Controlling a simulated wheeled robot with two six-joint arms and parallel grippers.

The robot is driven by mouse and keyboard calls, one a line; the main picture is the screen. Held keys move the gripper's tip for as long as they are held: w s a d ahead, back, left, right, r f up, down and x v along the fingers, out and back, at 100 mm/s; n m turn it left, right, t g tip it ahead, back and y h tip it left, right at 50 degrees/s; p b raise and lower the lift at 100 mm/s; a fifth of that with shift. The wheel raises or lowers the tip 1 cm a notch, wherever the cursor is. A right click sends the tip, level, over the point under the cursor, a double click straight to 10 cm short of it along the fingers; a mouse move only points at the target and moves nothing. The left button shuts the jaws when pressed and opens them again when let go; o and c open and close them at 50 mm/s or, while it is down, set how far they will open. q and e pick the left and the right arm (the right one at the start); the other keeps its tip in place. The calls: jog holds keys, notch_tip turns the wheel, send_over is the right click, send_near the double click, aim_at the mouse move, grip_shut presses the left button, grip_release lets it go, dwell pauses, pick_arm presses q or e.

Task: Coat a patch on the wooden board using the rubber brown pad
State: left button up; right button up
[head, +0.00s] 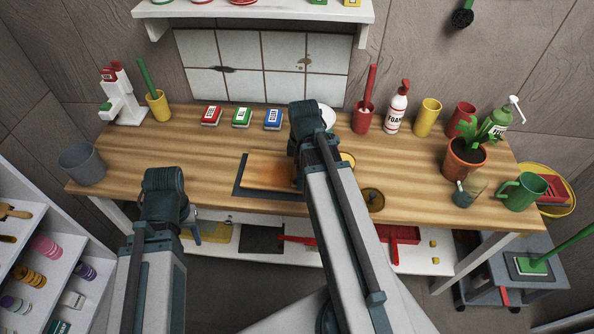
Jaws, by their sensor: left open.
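The wooden board (257,168) lies on a dark mat (239,188) in the middle of the table, with a blurred orange-brown stain on its surface. My right arm covers its right side. I cannot make out the rubber brown pad for sure. A round brown, lid-like thing (372,200) lies at the table's front edge, right of my right arm. My left gripper (193,218) is open, small and partly hidden by its wrist, at the table's front edge, left of the board. My right gripper is hidden behind its own arm, near the board.
A yellow-rimmed round thing (348,159) shows beside my right arm. Bottles, cups and a potted plant (464,158) crowd the right. The table's left-middle is clear.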

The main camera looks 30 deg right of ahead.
aim_at(261, 168)
jog(key=shift+w+d, duration=0.1)
jog(key=shift+d, duration=0.05)
jog(key=shift+w+d, duration=0.7)
jog(key=shift+w, duration=0.25)
jog(key=shift+a, duration=0.1)
jog(key=shift+w+a, duration=0.45)
jog(key=shift+a, duration=0.25)
jog(key=shift+w+a, duration=0.45)
jog(key=shift+a, duration=0.2)
jog(key=shift+w+a, duration=0.5)
jog(key=shift+a, duration=0.2)
jog(key=shift+w+a, duration=0.5)
jog(key=shift+a, duration=0.15)
jog(key=shift+w+a, duration=0.6)
jog(key=shift+a, duration=0.3)
jog(key=shift+w+a, duration=0.65)
jog(key=shift+a, duration=0.2)
jog(key=shift+w+a, duration=0.6)
jog(key=shift+a, duration=0.3)
